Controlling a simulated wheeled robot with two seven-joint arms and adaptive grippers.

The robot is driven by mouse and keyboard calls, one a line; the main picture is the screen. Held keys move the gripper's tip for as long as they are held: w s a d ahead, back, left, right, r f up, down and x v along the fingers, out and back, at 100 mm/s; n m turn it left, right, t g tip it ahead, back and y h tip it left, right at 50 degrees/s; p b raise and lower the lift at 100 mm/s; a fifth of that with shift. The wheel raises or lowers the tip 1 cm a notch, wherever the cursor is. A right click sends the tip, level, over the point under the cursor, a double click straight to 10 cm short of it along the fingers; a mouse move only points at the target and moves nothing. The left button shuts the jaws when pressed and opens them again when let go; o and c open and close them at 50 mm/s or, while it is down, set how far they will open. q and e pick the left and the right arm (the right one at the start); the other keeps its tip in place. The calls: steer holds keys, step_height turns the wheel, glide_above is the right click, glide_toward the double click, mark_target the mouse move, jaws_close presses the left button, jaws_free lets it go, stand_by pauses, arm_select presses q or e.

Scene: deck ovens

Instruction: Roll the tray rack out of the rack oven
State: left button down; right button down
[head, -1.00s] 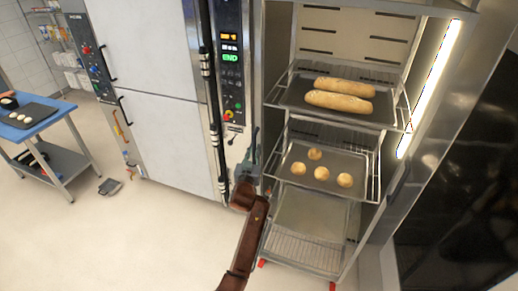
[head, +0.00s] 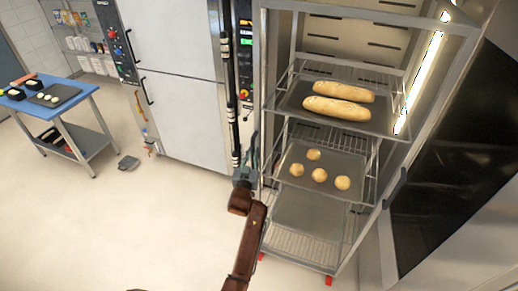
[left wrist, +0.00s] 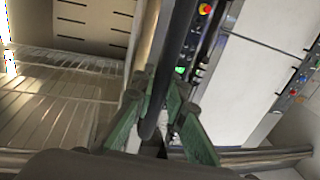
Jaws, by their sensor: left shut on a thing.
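The tray rack (head: 262,110) is a metal frame with wire shelves. It holds a tray with two long loaves (head: 337,105), a tray with several round rolls (head: 318,176) and a bare tray (head: 309,213) lower down. Its red casters (head: 328,281) show at the floor. The rack stands in front of the lit rack oven opening (head: 425,80), at least partly out of it. In the left wrist view, the green fingers (left wrist: 155,108) are closed around a dark upright bar. My right gripper is not seen.
The oven control panel (head: 246,50) is just left of the rack. A tall white-doored unit (head: 180,110) stands further left. A blue-topped table (head: 75,90) and a floor scale-like item (head: 128,163) lie beyond. Dark glass (head: 450,160) is at the right. The left floor is clear.

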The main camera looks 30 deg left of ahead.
arm_select(q)
steer(key=shift+s, duration=0.7)
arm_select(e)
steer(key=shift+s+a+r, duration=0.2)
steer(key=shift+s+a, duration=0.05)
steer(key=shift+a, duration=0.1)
arm_select(q)
steer(key=c, duration=1.9)
jaws_free()
steer(key=shift+c, duration=0.2)
steer(key=shift+r, duration=0.1)
step_height(320, 180, up, 10)
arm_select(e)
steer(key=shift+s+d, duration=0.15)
